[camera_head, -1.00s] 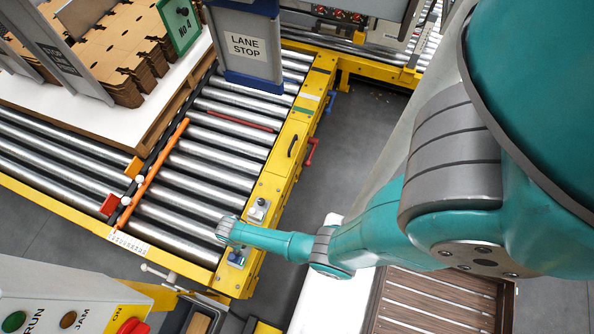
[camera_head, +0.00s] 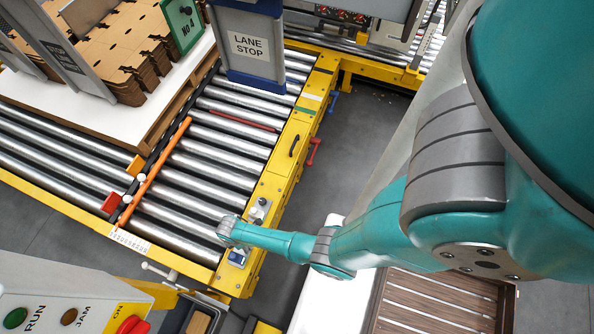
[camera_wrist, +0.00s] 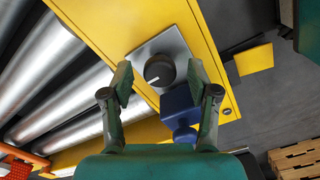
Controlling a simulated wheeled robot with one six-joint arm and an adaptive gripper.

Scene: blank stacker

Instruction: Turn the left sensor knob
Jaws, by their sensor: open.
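The sensor knob (camera_wrist: 160,71) is a round black dial with a white pointer mark. It sits on a square silver plate (camera_wrist: 178,50) on the yellow conveyor rail. The pointer aims to the lower left in the wrist view. My gripper (camera_wrist: 160,78) is open, with one finger on each side of the knob and a visible gap on both sides. Whether the fingertips are down at knob height is hard to tell. In the head view a silver plate with a knob (camera_head: 259,209) shows beside my wrist; my fingers are hidden there.
A blue block (camera_wrist: 180,106) stands close below the knob, beside my right finger. Metal rollers (camera_wrist: 45,75) lie to the left. An orange bar (camera_head: 155,170) crosses the rollers. A LANE STOP sign (camera_head: 248,46) stands farther back. Grey floor is open right of the rail.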

